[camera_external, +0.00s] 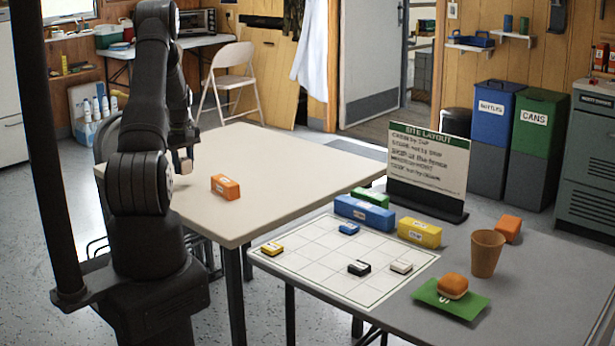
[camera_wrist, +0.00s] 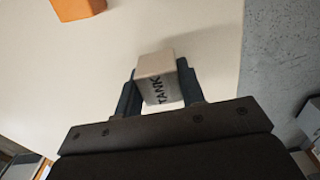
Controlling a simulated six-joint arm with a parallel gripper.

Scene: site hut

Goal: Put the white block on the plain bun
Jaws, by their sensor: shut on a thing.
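My gripper (camera_wrist: 159,88) is shut on a white block (camera_wrist: 156,66) marked "TANK" in the wrist view. In the external view, the block (camera_external: 183,165) is a small pale shape at the left part of the cream table, partly hidden by my arm. I cannot tell whether it touches the tabletop. The plain bun (camera_external: 453,283), rounded and orange-brown, sits on a green napkin (camera_external: 470,306) on the grey table at the front right, far from my gripper. The bun is not in the wrist view.
An orange block (camera_external: 226,187) lies on the cream table (camera_external: 290,170). The grey table holds a white grid sheet (camera_external: 315,262) with small blocks, a blue block (camera_external: 365,213), a yellow block (camera_external: 419,233), a brown cup (camera_external: 486,254), an orange block (camera_external: 508,229) and an upright sign (camera_external: 428,160).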

